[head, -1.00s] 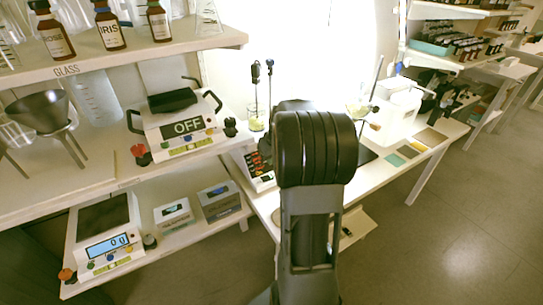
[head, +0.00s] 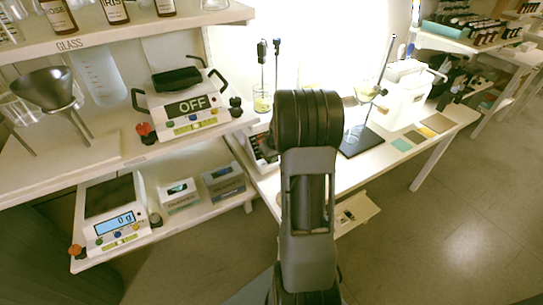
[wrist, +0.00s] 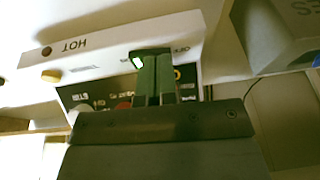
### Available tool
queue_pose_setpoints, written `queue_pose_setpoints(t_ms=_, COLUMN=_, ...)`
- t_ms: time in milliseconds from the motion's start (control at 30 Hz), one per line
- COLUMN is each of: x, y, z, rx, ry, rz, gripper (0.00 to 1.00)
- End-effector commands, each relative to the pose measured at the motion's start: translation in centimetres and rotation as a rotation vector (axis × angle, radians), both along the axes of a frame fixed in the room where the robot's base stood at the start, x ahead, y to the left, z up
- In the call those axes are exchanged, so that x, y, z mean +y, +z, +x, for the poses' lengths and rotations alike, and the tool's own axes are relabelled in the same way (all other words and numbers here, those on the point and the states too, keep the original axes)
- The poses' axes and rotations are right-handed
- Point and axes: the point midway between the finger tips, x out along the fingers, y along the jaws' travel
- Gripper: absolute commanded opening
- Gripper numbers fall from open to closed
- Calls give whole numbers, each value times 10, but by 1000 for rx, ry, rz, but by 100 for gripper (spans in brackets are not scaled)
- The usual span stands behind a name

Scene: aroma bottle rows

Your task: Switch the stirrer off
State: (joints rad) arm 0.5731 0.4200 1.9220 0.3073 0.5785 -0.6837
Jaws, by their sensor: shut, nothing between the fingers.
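The stirrer (head: 262,152) stands at the left end of the white bench in the head view, mostly hidden behind my arm. In the wrist view its black control panel (wrist: 85,95) appears upside down, with small labels, a red part and a yellow part partly hidden by my fingers. In the head view the gripper is hidden behind my arm.
A white strip marked HOT (wrist: 100,50) runs along the panel. A grey box (wrist: 280,35) is close at the upper right. A beaker (head: 262,100) with yellow liquid stands by the stirrer. A device reading OFF (head: 192,105) and a scale (head: 122,222) are on the left shelves.

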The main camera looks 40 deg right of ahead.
Motion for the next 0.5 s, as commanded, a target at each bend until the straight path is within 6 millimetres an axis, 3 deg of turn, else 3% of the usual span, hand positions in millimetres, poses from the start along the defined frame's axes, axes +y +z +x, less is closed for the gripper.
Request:
queue_pose_setpoints(t_ms=167, x=0, y=-1, z=0, rx=0, ry=0, rz=0, gripper=0)
queue_pose_setpoints(t_ms=367, x=5, y=-15, z=1, rx=-1, ry=2, rz=-1, gripper=0)
queue_pose_setpoints(t_ms=500, x=5, y=-10, z=0, rx=3, ry=1, rz=2, gripper=0)
